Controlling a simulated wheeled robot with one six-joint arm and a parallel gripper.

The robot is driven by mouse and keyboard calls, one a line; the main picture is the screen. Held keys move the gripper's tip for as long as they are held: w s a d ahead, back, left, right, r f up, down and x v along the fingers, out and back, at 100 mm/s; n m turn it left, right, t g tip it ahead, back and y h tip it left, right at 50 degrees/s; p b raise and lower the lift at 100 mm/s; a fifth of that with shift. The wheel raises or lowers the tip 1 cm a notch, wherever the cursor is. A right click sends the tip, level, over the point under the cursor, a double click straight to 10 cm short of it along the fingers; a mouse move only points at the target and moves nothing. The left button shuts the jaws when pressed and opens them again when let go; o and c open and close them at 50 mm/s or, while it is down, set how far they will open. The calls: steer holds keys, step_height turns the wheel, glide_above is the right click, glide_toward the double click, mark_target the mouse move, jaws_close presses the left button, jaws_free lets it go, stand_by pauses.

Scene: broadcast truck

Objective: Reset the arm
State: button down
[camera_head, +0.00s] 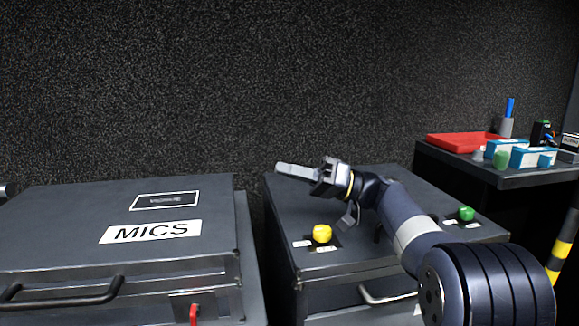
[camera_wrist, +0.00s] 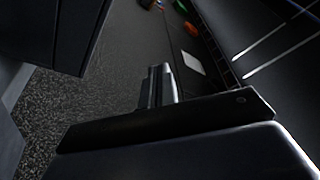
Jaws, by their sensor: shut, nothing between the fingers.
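My arm reaches in from the lower right of the head view and stretches up and left over the right-hand dark case. My gripper (camera_head: 279,168) is at the arm's end, above the back left part of that case, with its fingers pointing left. The fingers are together and hold nothing. In the wrist view the closed fingers (camera_wrist: 158,72) show in the middle, above a dark gripper body. No object touches the gripper.
The right-hand case (camera_head: 300,215) bears a yellow knob (camera_head: 322,233) and a green knob (camera_head: 466,213). A case labelled MICS (camera_head: 60,220) stands left, across a narrow gap. A side table (camera_head: 500,178) at right holds a red tray (camera_head: 460,141) and small items. A dark wall (camera_head: 220,80) stands behind.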

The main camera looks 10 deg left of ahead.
steer(key=s+a+b, duration=0.2)
steer(key=a+b, duration=0.1)
steer(key=a, duration=0.6)
steer(key=shift+s+f+b, duration=0.25)
steer(key=shift+s+b, duration=0.1)
steer(key=shift+b, duration=0.05)
steer(key=shift+r, duration=0.15)
